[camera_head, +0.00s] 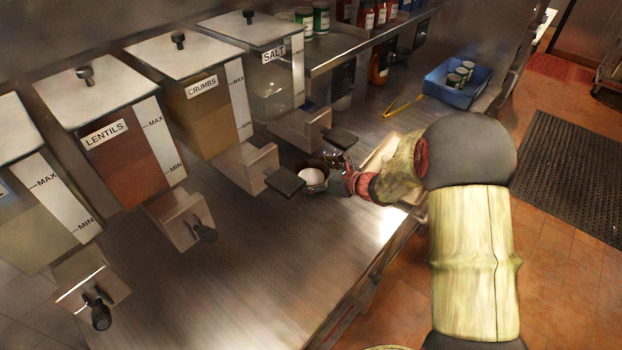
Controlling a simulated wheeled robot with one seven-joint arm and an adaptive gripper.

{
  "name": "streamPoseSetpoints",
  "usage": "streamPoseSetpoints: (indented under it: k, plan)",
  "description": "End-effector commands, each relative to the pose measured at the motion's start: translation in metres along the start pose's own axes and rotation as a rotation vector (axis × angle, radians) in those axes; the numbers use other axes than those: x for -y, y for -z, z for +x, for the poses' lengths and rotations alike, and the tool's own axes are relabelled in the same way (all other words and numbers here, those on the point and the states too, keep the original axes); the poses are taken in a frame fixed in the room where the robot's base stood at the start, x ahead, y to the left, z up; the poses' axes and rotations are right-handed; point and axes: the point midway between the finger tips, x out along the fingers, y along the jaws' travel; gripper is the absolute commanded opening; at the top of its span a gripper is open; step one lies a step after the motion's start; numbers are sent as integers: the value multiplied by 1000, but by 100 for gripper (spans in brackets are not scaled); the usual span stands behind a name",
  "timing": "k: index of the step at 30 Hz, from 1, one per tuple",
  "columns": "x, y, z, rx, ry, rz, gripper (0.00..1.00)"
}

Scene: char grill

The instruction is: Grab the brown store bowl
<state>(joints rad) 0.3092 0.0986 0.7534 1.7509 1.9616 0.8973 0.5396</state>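A small brown bowl (313,180) with a pale inside stands on the steel counter, below the crumbs and salt dispensers. My gripper (332,168) is at its right side, with dark fingers at or very near the bowl's rim. The fingers are small and partly overlap the bowl, so I cannot tell whether they touch it or how far apart they are. Part of the bowl's right side is hidden by the gripper, and a dark dispenser lever (286,182) is close at its left.
Dispensers for lentils (118,150), crumbs (203,110) and salt (270,85) line the back, with levers jutting out. A blue tray (450,93) with cans and yellow tongs (402,107) lie farther right. The counter (235,260) at front left is clear.

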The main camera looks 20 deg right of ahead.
Motion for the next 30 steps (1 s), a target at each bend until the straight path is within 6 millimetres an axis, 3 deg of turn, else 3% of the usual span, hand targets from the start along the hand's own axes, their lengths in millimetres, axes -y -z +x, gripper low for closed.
streamPoseSetpoints:
  k: [24,30]
  plan:
    - [0,-1,0,1,0,-1,43]
    - [0,-1,0,1,0,-1,42]
